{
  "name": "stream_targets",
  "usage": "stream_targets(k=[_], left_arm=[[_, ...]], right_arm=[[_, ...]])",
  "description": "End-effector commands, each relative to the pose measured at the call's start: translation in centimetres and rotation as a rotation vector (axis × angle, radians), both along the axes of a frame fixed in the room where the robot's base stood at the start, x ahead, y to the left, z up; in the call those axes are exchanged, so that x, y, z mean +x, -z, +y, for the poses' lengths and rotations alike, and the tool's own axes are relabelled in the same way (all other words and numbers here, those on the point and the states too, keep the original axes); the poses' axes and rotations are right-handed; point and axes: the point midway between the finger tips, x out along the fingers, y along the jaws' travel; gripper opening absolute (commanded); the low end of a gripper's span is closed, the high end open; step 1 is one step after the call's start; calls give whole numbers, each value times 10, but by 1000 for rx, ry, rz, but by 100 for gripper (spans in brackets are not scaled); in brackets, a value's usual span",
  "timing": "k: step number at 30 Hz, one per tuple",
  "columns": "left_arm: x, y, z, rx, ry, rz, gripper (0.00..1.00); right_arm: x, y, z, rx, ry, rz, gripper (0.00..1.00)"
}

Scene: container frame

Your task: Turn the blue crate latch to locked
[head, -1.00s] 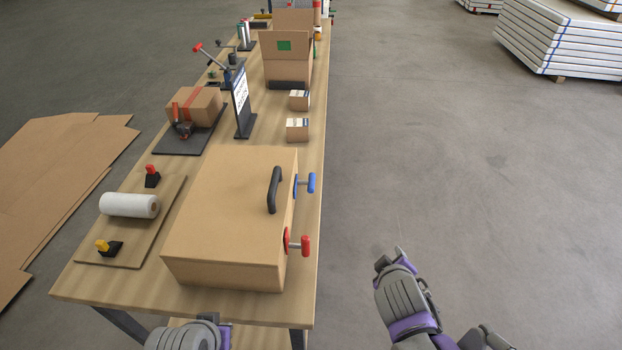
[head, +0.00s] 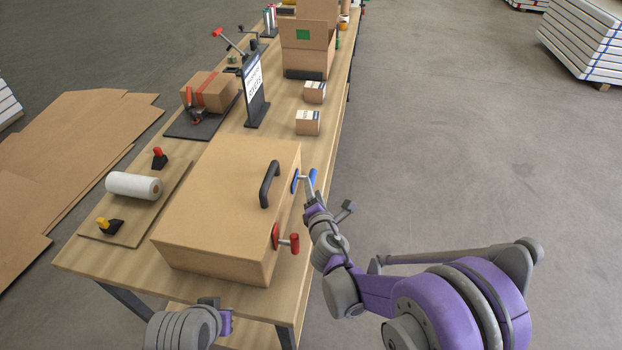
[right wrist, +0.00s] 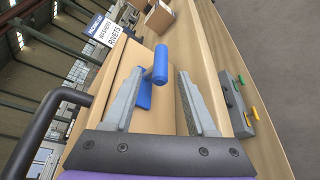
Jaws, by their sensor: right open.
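The tan crate (head: 225,205) stands on the near end of the bench. Its blue latch (head: 313,179) sticks out from the far part of its right side, with a blue plate at the base. In the right wrist view the blue latch's grip (right wrist: 160,64) lies between my fingertips, with a gap on both sides. My right gripper (head: 309,191) is open at the latch; the wrist view shows its two fingers (right wrist: 158,78) apart. My left gripper (head: 224,318) is low at the bench's near edge; its fingers are not clear.
A red latch (head: 288,242) sticks out nearer on the same side, close to my right forearm. A black handle (head: 269,184) is on the crate's top. Small boxes (head: 308,122) stand behind. The floor right of the bench is free.

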Motion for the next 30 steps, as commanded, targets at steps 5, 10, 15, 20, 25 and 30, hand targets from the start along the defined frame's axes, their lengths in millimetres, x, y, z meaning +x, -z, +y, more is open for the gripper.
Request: stream_targets(k=[5, 10, 15, 20, 25, 30], left_arm=[[1, -3, 0, 0, 0, -2, 0], [1, -4, 0, 0, 0, -2, 0], [1, -4, 0, 0, 0, -3, 0], [1, -4, 0, 0, 0, -2, 0], [1, -4, 0, 0, 0, -3, 0], [1, -4, 0, 0, 0, -2, 0]], right_arm=[[33, 6, 4, 1, 1, 0, 57], [51, 10, 7, 1, 0, 0, 57], [56, 12, 7, 2, 1, 1, 57], [57, 12, 7, 2, 1, 1, 57], [56, 12, 7, 2, 1, 1, 35], [56, 12, 7, 2, 2, 1, 5]])
